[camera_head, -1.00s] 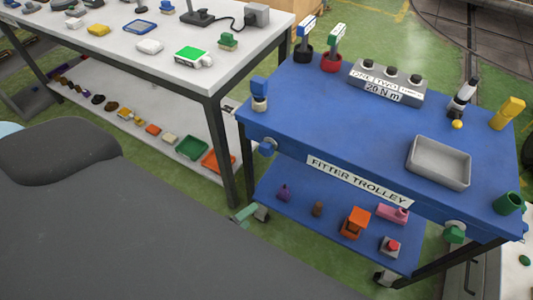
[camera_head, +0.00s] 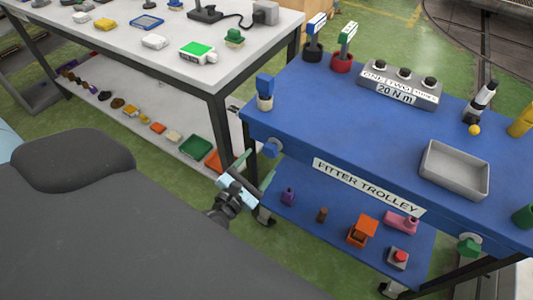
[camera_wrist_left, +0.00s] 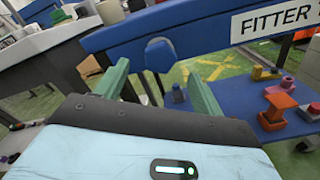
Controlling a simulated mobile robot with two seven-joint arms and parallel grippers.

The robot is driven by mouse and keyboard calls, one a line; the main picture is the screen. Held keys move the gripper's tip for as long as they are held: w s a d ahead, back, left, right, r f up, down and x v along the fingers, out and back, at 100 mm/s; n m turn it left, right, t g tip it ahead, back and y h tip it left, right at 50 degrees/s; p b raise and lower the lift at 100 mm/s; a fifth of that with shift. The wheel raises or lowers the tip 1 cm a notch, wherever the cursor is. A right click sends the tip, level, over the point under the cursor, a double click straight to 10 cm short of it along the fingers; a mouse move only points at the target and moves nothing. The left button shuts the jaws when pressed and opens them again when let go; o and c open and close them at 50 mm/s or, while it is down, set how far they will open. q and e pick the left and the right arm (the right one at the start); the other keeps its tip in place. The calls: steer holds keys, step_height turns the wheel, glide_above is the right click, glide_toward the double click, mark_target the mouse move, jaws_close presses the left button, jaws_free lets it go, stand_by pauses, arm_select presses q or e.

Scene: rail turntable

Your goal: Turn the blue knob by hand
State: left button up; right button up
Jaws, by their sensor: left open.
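The blue knob (camera_head: 272,148) sits on a pale round plate on the front edge of the blue trolley (camera_head: 330,130), near its left corner. In the left wrist view the knob (camera_wrist_left: 159,54) shows as a faceted blue block ahead, between the two green fingers. My left gripper (camera_head: 256,171) is open and empty. Its fingers point up toward the knob from the front, and they look short of it, with no clear contact. My right gripper is not in view.
A green knob (camera_head: 469,246) sits on the trolley's right front. A blue-topped piece (camera_head: 265,90) and a grey tray (camera_head: 454,170) stand on top. The lower shelf (camera_head: 325,242) holds several small parts. A white table (camera_head: 130,62) stands close on the left.

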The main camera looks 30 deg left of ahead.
mark_target(268, 153)
arm_select(q)
steer(key=shift+w, duration=2.6)
steer(key=shift+c, duration=0.3)
steer(key=c, duration=0.9)
steer(key=shift+c, duration=0.2)
steer(key=shift+m, duration=0.3)
